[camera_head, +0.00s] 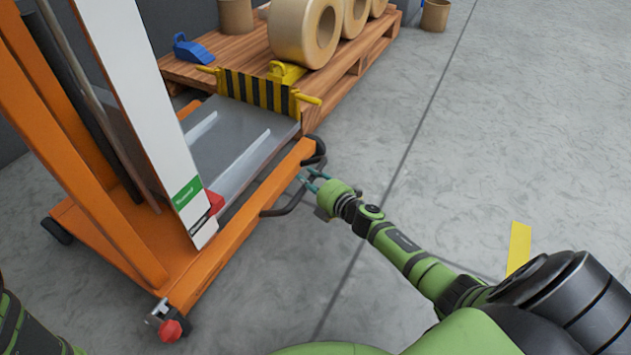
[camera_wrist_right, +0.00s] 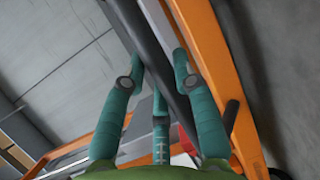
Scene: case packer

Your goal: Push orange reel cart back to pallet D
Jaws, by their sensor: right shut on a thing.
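The orange reel cart (camera_head: 195,277) stands at the left of the head view, with an upright mast and a low grey platform (camera_head: 236,140). A yellow-and-black striped plate (camera_head: 254,91) stands at the platform's far end, close against a wooden pallet (camera_head: 346,80) bearing tan reels (camera_head: 305,32). I cannot read a letter on this pallet. My right gripper (camera_head: 309,180) is at the cart's right side, shut on its black side handle (camera_head: 289,203). In the right wrist view, its teal fingers (camera_wrist_right: 157,82) close around a dark bar. My left gripper is out of view.
A red-tipped caster (camera_head: 171,330) sits at the cart's near corner. A blue object (camera_head: 193,50) lies on the pallet, and a tan bin (camera_head: 435,15) stands beyond it. A yellow floor mark (camera_head: 519,247) lies to the right. The grey floor right of the cart is clear.

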